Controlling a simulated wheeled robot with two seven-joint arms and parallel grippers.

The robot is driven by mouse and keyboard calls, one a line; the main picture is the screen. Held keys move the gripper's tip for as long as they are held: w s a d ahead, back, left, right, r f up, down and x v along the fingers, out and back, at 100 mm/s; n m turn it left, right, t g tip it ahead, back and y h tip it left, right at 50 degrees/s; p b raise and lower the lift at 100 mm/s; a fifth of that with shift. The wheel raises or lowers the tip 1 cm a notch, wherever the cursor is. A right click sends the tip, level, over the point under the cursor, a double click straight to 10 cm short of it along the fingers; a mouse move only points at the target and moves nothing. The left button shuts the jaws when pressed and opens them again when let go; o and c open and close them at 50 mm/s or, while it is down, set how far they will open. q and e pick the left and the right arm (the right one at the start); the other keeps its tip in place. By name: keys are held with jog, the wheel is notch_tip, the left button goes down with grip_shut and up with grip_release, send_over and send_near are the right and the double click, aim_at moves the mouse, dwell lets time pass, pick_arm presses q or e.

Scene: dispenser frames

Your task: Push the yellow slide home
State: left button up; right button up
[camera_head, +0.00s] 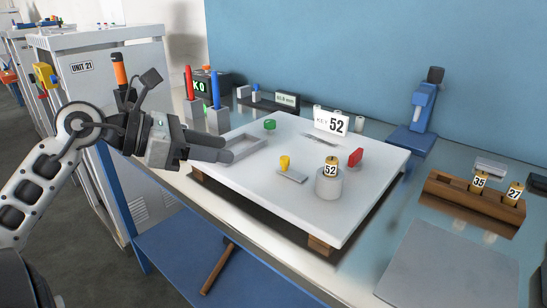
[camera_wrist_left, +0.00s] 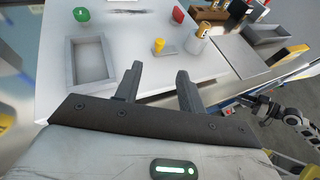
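The yellow slide (camera_head: 285,163) is a small yellow knob on a light grey plate set in the white board (camera_head: 225,180). It also shows in the left wrist view (camera_wrist_left: 159,45), beyond and between my fingertips. My left gripper (camera_head: 228,149) is above the board's left part, near the grey tray, apart from the yellow slide. In the left wrist view my left gripper (camera_wrist_left: 160,70) is open, with nothing between its fingers. What looks like my right gripper (camera_wrist_left: 260,105) shows small at the right of that view; its fingers are unclear.
On the board are a green knob (camera_head: 270,125), a red block (camera_head: 355,156), an open grey tray (camera_head: 247,147) and a grey cylinder (camera_head: 328,187) holding a yellow piece tagged 52. A wooden rack (camera_head: 455,193) stands right. The board's front part is clear.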

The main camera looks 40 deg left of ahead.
aim_at(272, 175)
pick_arm(q)
jog(key=x, duration=1.1)
jog(key=shift+w+d+f, duration=0.1)
jog(key=shift+w+d, duration=0.05)
jog(key=shift+w, duration=0.2)
jog(key=shift+c, duration=0.3)
